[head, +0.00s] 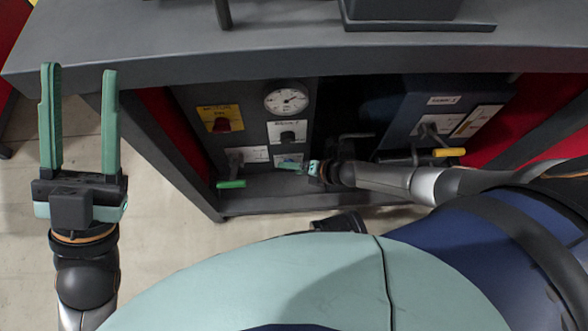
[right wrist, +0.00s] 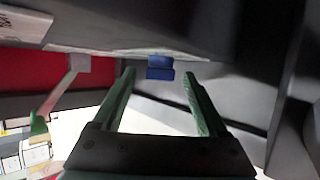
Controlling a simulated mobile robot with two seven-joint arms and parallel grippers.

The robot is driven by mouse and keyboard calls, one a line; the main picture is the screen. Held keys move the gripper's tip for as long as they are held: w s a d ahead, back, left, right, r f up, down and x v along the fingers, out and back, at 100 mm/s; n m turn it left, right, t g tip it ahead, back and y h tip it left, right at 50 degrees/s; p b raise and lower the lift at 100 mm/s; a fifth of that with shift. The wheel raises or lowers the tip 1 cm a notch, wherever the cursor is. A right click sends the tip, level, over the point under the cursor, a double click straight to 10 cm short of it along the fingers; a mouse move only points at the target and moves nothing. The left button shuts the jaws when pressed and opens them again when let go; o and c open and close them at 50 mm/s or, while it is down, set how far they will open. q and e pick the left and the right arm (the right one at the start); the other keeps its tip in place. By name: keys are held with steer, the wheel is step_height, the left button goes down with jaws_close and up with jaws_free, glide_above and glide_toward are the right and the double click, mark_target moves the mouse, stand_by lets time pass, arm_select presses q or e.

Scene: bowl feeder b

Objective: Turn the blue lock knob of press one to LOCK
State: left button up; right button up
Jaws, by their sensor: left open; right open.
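The blue lock knob (right wrist: 160,68) shows in the right wrist view under the dark panel edge, ahead of my right gripper. My right gripper (right wrist: 158,76) is open, with one fingertip on each side of the knob in the picture; whether they touch it I cannot tell. In the head view my right gripper (head: 299,167) is low at the front of the cabinet, beside small labels, and I cannot make out the knob there. My left gripper (head: 80,72) is open and empty, left of the cabinet, fingers pointing up the picture.
A lever with a green handle (head: 231,184) juts out left of my right gripper; it also shows in the right wrist view (right wrist: 38,124). A lever with a yellow handle (head: 449,152) is to the right. The tabletop (head: 290,52) overhangs the panels.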

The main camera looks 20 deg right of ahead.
jaws_close()
stand_by(0.8)
